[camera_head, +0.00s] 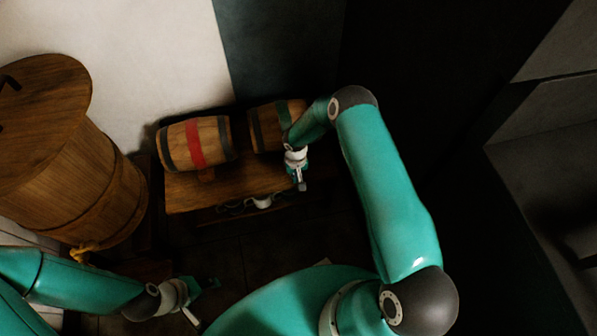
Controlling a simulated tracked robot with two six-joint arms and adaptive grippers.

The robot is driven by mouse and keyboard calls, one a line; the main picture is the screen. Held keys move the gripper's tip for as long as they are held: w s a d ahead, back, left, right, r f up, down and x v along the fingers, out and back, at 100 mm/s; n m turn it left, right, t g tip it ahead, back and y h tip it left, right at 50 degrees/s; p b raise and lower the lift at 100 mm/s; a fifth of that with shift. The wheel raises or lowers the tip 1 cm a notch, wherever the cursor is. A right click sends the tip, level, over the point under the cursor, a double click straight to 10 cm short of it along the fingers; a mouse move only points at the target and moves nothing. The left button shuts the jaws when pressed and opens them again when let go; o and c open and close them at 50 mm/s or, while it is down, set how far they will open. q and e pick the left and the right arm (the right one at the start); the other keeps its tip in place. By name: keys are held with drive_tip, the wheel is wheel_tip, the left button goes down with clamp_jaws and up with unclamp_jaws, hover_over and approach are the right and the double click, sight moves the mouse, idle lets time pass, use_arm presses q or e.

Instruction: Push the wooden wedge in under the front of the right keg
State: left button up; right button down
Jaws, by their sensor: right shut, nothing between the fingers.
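The right keg (268,130), wooden with dark hoops and a green band, lies on its side on a wooden bench (235,185). My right gripper (301,185) is shut and empty at the bench's right end, just in front of the right keg. My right arm and wrist cover the keg's right part. No wedge can be made out at the right keg; the gripper hides that spot. A small wooden wedge (206,175) shows at the front of the left keg (195,143), which has a red band. My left gripper (203,301) is low at the front, its fingers spread, empty.
A large wooden barrel (75,170) with a lid stands left of the bench. A small pale object (263,201) hangs at the bench's front edge. A wall is close behind the kegs. The bench top between the left wedge and my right gripper is clear.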

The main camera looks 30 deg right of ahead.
wheel_tip(320, 180, up, 10)
drive_tip(key=p, duration=0.1)
drive_tip(key=shift+s+a, duration=0.15)
drive_tip(key=shift+s, duration=0.3)
drive_tip(key=shift+a, duration=0.1)
drive_tip(key=s+a+r+y, duration=0.1)
drive_tip(key=s+a+y, duration=0.1)
drive_tip(key=s+a, duration=0.4)
drive_tip(key=s+a+r+n+y, duration=0.1)
drive_tip(key=s+a, duration=0.6)
drive_tip(key=s, duration=0.8)
drive_tip(key=shift+a+r+t+y, duration=0.2)
drive_tip(key=shift+r+t+y, duration=0.1)
drive_tip(key=shift+r+y, duration=0.25)
